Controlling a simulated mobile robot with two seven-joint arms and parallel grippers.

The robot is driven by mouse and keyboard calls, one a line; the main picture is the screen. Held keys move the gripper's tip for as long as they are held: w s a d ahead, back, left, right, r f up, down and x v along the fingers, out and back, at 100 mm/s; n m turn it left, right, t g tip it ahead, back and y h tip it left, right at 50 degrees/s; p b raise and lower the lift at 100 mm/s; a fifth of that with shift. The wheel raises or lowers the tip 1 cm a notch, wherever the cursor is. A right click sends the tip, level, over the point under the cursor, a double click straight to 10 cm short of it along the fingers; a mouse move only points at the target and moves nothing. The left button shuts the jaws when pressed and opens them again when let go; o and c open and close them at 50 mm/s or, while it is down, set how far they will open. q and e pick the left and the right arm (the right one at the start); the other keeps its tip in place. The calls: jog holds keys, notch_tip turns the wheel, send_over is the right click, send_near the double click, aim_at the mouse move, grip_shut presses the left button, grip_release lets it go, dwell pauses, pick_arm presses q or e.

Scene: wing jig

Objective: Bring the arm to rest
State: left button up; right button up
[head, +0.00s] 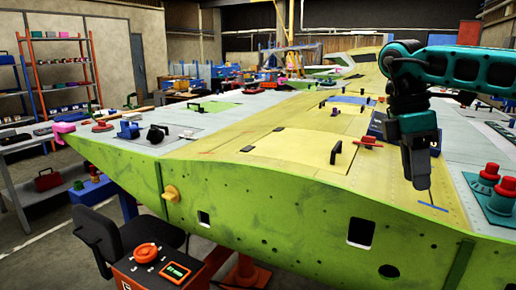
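My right arm (465,68) comes in from the right edge in the head view, teal and black, bent down at the wrist. My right gripper (419,183) points down over the yellow-green wing surface (285,145). Its dark fingers overlap from this angle, so I cannot tell if they are open or shut. No object shows between them. Whether the fingertips touch the surface is unclear. My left arm and gripper are not in view.
Red-topped clamps (490,172) stand on the panel at right. A black handle (336,152) and a red tool (367,142) lie left of my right gripper. An orange control box (160,268) and black chair (100,235) are at front left. Shelves (62,75) stand behind.

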jog(key=s+a+f+n+g+y, duration=0.15)
jog(key=a+f+n+y, duration=0.25)
jog(key=a+f, duration=0.55)
jog(key=s+a+f+n+g+y, duration=0.1)
jog(key=s+a+f+n+y, duration=0.25)
jog(key=a+f, duration=0.65)
jog(key=s+a+r+t+y, duration=0.1)
jog(key=s+a+r+y, duration=0.2)
jog(key=a+y, duration=0.6)
jog(key=s+a+r+t+y, duration=0.1)
jog(key=s+a+r+y, duration=0.2)
jog(key=a+y, duration=0.5)
jog(key=w+d+f+m+t+h, duration=0.5)
jog(key=d+f+m+t+h, duration=0.45)
jog(key=m+t, duration=0.75)
jog(key=s+d+f+m+g+h, duration=0.1)
jog(key=s+d+f+g+h, duration=0.1)
jog(key=s+d+f+h, duration=0.3)
jog(key=s+d+f+m+g+h, duration=0.1)
jog(key=s+d+f+m+h, duration=0.1)
jog(key=s+d+f+h, duration=0.3)
jog(key=s+d+f, duration=0.3)
jog(key=d+f, duration=0.3)
jog(key=f, duration=0.3)
jog(key=shift+s+f+g+h, duration=0.2)
jog(key=shift+f+g+h, duration=0.1)
jog(key=shift+f+g, duration=0.05)
